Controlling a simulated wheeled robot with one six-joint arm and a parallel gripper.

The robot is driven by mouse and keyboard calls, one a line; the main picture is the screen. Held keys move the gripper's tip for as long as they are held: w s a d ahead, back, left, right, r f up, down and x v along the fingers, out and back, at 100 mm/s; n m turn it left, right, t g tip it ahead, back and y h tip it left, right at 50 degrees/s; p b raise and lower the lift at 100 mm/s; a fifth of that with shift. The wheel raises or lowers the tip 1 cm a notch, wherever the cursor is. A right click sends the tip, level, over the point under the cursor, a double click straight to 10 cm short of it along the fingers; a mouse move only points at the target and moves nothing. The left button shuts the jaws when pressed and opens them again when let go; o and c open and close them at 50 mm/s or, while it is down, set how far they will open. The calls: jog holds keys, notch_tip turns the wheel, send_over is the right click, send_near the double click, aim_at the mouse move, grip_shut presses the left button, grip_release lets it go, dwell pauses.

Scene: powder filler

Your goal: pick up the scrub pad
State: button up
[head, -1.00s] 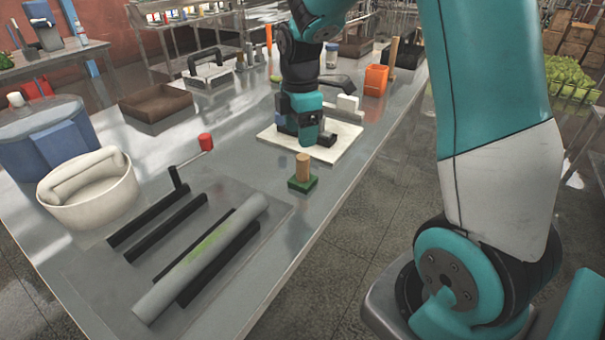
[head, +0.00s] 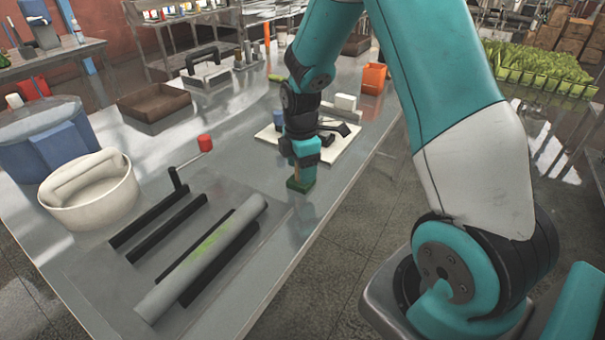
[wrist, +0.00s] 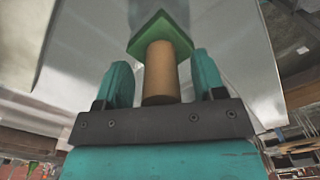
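The scrub pad is a green square pad (head: 301,185) with an upright wooden handle; it sits on the metal table near the right edge in the head view. In the wrist view the pad (wrist: 161,38) shows beyond its round tan handle (wrist: 160,75). My gripper (head: 304,168) is low over the pad, pointing down, and hides most of the handle in the head view. In the wrist view my gripper (wrist: 161,75) is open, with one finger on each side of the handle and a visible gap on both sides.
A white board (head: 345,138) with a dark tool and a small white block lies just behind my gripper. A grey roller (head: 203,258) and black bars lie in front to the left. A cream tub (head: 90,190) stands farther left. The table right beside the pad is clear.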

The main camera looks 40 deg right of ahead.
jog(key=c, duration=1)
jog(key=shift+o, duration=0.2)
notch_tip(320, 180, up, 20)
jog(key=b, duration=0.1)
